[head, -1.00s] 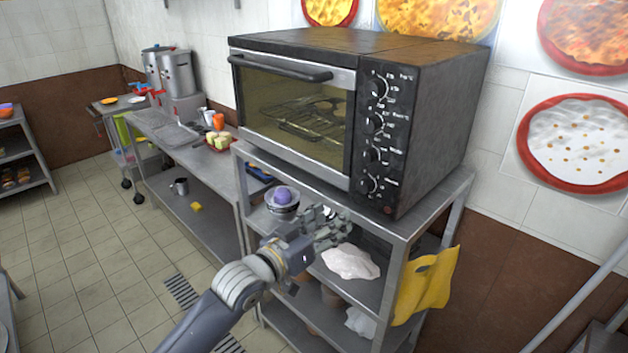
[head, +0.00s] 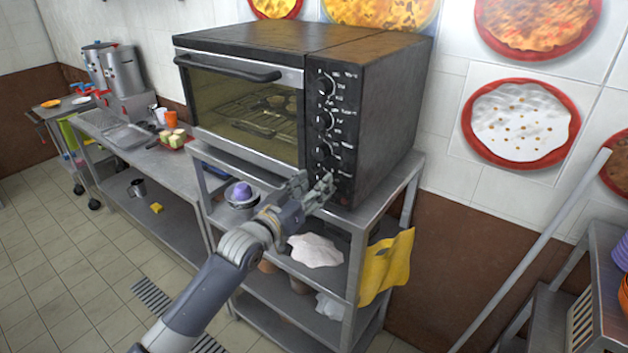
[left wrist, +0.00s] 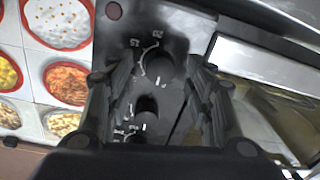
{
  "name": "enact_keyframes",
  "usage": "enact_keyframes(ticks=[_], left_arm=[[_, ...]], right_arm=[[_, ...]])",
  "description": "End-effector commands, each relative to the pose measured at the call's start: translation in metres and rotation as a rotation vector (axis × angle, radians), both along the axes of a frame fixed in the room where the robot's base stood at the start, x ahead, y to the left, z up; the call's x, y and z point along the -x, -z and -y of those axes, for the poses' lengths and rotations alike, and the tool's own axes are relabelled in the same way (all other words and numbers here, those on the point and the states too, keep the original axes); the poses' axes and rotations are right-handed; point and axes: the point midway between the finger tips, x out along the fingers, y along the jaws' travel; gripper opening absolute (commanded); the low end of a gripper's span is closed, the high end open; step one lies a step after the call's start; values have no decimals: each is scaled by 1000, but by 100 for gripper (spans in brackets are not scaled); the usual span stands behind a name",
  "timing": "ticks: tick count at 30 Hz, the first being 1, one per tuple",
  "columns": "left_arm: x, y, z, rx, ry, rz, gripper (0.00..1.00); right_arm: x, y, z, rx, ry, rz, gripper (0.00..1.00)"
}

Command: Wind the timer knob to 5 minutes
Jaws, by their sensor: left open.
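The black oven (head: 375,110) stands on a metal rack, with a column of dark knobs on its front panel. My left gripper (head: 312,190) is open in front of the panel's lower end, and its fingers hide the lowest knob in the head view. In the left wrist view the panel appears upside down. There the timer knob (left wrist: 160,66), with a white arc and numbers around it, lies between the open fingers of my left gripper (left wrist: 162,80). I cannot tell whether the fingers touch it. My right gripper is not in view.
The oven door handle (head: 228,70) juts out left of the panel. Below, the rack (head: 385,207) holds a bowl with a purple item (head: 241,194) and a white cloth (head: 315,251). A yellow cloth (head: 385,265) hangs at its right.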

Motion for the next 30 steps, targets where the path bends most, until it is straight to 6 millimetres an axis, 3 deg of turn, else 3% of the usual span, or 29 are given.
enact_keyframes(ticks=[14, 20, 30], left_arm=[[-7, 0, 5, -1, 0, 1, 49], [-7, 0, 5, -1, 0, 0, 4], [-7, 1, 5, -24, 0, 17, 4]], right_arm=[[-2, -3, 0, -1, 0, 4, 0], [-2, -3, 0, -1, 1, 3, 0], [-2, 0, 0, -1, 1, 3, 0]])
